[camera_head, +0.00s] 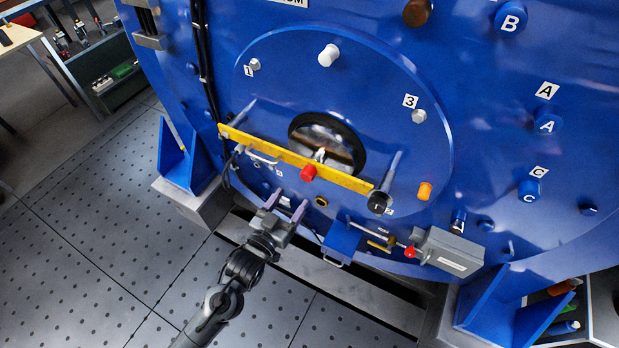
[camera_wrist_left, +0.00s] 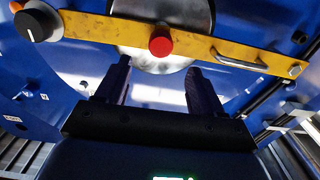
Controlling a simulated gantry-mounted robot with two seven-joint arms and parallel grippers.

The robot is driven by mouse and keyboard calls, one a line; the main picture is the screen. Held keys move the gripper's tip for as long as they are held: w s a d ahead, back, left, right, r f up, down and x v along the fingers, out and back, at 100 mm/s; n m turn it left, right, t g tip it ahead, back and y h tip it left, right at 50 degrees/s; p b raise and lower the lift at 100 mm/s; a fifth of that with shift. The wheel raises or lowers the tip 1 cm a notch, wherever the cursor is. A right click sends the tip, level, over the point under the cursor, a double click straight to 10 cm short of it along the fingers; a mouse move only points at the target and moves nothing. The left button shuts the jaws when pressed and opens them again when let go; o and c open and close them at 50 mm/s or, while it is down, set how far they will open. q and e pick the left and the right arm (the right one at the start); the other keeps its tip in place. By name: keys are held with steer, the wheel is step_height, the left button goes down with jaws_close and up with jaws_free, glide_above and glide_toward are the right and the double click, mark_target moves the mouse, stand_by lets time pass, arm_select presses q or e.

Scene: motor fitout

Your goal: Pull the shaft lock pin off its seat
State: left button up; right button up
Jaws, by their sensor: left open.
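A red round knob (camera_head: 308,173), which appears to be the head of the shaft lock pin, sits on a yellow bar (camera_head: 345,179) across the lower part of the shaft opening. The knob also shows in the left wrist view (camera_wrist_left: 161,41), above and between my fingertips. My left gripper (camera_head: 287,207) is open and empty, below and slightly left of the knob, apart from it. Its two fingers also show in the left wrist view (camera_wrist_left: 158,75). The pin's shank is hidden behind the bar. My right gripper is not in view.
The bar carries a metal handle (camera_head: 262,156) at left and a black knob (camera_head: 379,202) near its right end. Perforated floor lies open at left.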

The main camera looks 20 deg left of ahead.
mark_target(305, 178)
arm_select(q)
steer(key=shift+w, duration=0.15)
steer(key=shift+f, duration=0.1)
stand_by(0.3)
steer(key=w+b, duration=0.1)
steer(key=w, duration=0.1)
steer(key=w+b, duration=0.1)
steer(key=w, duration=0.1)
steer(key=w+d+b, duration=0.1)
steer(key=w, duration=0.1)
steer(key=shift+w, duration=0.4)
steer(key=shift+w+d, duration=0.15)
steer(key=shift+w, duration=0.9)
steer(key=shift+p, duration=0.6)
stand_by(0.5)
steer(key=shift+c, duration=0.5)
